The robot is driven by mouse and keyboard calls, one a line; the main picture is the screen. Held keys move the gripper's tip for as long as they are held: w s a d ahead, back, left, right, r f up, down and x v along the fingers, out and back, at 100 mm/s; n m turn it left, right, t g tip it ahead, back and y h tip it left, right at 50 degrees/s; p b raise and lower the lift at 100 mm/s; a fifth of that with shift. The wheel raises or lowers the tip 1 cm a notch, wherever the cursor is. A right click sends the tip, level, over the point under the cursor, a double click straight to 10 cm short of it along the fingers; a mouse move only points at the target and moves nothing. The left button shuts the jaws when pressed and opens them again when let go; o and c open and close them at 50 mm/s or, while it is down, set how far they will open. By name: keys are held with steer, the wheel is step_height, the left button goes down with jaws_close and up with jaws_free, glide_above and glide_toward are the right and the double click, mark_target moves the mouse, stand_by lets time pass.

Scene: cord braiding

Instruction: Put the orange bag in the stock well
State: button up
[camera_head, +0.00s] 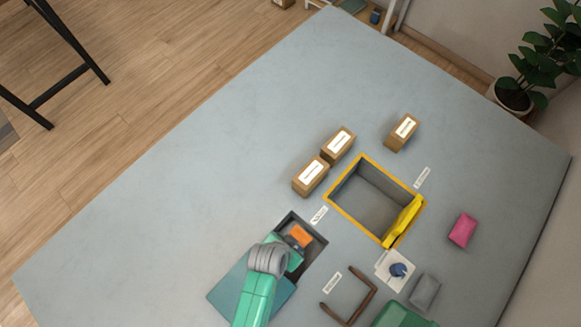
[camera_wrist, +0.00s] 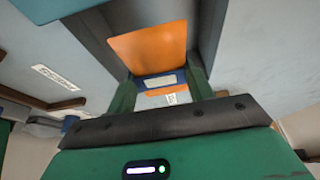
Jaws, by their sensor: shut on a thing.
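The orange bag (camera_head: 301,235) is at my gripper (camera_head: 295,244), over or inside a dark-walled rectangular tray (camera_head: 319,243). In the wrist view the bag (camera_wrist: 150,45) stands out past the fingers, with a blue band and a pale label between them. My gripper (camera_wrist: 163,84) is shut on the bag, one green finger on each side. A deep grey well with a yellow rim (camera_head: 348,180) lies to the upper right, with a yellow piece on its right side. The label texts are too small to read, so I cannot tell which one is named stock well.
Brown cartons (camera_head: 311,177) stand beyond the yellow-rimmed well. A pink bag (camera_head: 463,229), a grey bag (camera_head: 424,291), a white pad (camera_head: 394,270) with a blue item and a brown bracket (camera_head: 349,297) lie on the right. The table's left half is clear.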

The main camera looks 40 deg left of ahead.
steer(key=shift+f, duration=0.7)
steer(key=o, duration=1.1)
steer(key=p+v, duration=0.3)
steer(key=v, duration=0.5)
